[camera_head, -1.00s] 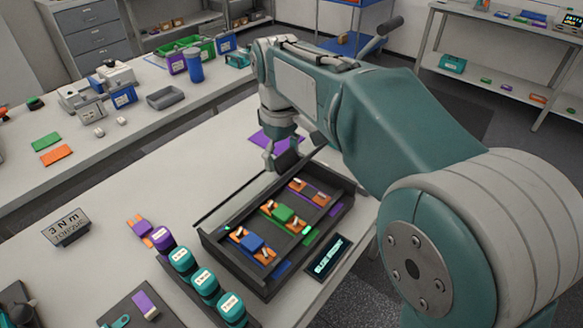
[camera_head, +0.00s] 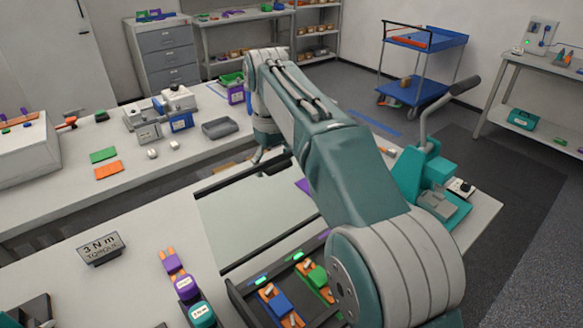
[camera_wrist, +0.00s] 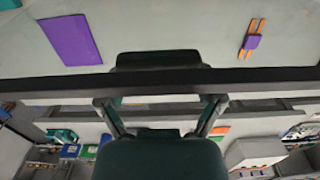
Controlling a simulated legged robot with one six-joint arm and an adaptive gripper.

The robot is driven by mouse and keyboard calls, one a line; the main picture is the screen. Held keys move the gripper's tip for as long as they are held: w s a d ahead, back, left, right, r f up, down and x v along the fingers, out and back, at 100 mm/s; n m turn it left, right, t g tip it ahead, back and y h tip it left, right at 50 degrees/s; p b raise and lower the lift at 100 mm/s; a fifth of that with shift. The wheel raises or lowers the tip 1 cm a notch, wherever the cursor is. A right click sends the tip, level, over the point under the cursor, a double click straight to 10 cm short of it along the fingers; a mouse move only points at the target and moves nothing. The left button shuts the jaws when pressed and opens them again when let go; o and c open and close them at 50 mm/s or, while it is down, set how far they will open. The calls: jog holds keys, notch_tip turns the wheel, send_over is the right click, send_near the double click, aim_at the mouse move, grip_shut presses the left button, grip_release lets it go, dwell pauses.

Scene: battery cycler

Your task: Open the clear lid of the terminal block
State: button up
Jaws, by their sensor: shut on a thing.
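The clear lid (camera_head: 250,215) of the terminal block (camera_head: 245,303) stands raised, a pale see-through panel with a dark rail along its upper edge. Its lower edge runs along the block's far-left side. My gripper (camera_head: 268,165) is shut at the upper rail, around its middle. In the wrist view my gripper (camera_wrist: 160,100) is at the dark rail (camera_wrist: 50,88), by a dark tab (camera_wrist: 160,60); the exact contact is hidden. The block's near right part is hidden by my arm. A blue module (camera_head: 280,303) and a green module (camera_head: 318,276) show inside, beside small green lights.
A 3 N m torque sign (camera_head: 100,247) and a purple part with orange prongs (camera_head: 172,262) are left of the block, near a teal-topped cylinder (camera_head: 202,315). The table left of the lid is largely clear.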

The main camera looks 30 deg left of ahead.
jog(key=shift+w+a+f, duration=0.2)
jog(key=shift+w+a, duration=0.1)
jog(key=shift+a, duration=0.25)
jog(key=shift+w+a+f, duration=0.15)
jog(key=shift+w+a, duration=0.1)
jog(key=shift+a, duration=0.45)
jog(key=o, duration=1.1)
jog(key=shift+c, duration=0.2)
